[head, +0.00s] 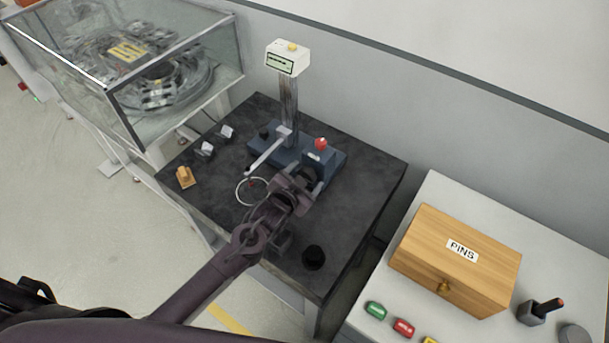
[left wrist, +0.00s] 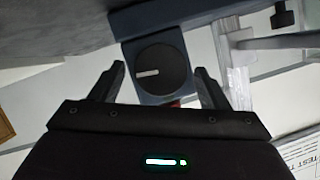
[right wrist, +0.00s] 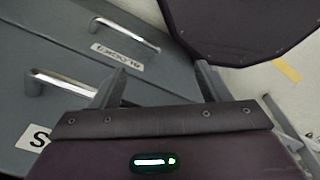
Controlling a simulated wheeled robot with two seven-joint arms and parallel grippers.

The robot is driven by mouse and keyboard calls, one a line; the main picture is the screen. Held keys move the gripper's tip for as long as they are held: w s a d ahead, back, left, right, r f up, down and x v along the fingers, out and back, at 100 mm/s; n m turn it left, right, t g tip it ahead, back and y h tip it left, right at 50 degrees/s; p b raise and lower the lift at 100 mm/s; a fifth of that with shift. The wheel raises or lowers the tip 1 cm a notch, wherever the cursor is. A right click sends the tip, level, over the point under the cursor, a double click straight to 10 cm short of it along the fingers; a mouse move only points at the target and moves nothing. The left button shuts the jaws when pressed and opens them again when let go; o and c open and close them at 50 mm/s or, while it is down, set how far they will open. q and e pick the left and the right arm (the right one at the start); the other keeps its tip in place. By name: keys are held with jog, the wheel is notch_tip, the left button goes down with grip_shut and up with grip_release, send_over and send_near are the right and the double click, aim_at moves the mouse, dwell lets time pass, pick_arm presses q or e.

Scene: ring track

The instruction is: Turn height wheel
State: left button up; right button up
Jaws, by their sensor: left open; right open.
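The height wheel (left wrist: 160,72) is a dark round disc with a white mark line on the side of the blue gauge base (head: 265,152). In the head view the wheel (head: 311,175) is partly hidden by my left gripper (head: 303,181). In the left wrist view my left gripper (left wrist: 160,78) is open, with one finger on either side of the wheel in the picture; I cannot tell whether they touch it. A post with a display box (head: 288,58) rises from the base. My right gripper (right wrist: 160,75) is open and empty in the right wrist view, near grey drawers.
A glass case (head: 190,85) stands left. A wooden PINS box (head: 455,260) sits on the right bench. Drawers (right wrist: 60,110) have metal handles.

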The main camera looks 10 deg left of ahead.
pick_arm(q)
jog(key=c, duration=1)
jog(key=shift+o, duration=0.2)
jog(key=shift+f, duration=0.1)
jog(key=m+y, duration=0.1)
jog(key=m+t+b, duration=0.1)
jog(key=m, duration=0.1)
jog(key=shift+d+f+y, duration=0.15)
jog(key=shift+d+y, duration=0.05)
jog(key=shift+y, duration=0.2)
jog(key=shift+s+d+f+m+t+y+b, duration=0.1)
jog(key=shift+m+t+y+b, duration=0.35)
jog(key=shift+m, duration=0.5)
jog(key=shift+f+m+t+y+b, duration=0.1)
jog(key=shift+m+t+y+b, duration=0.2)
jog(key=shift+m+t, duration=0.45)
jog(key=shift+m, duration=0.3)
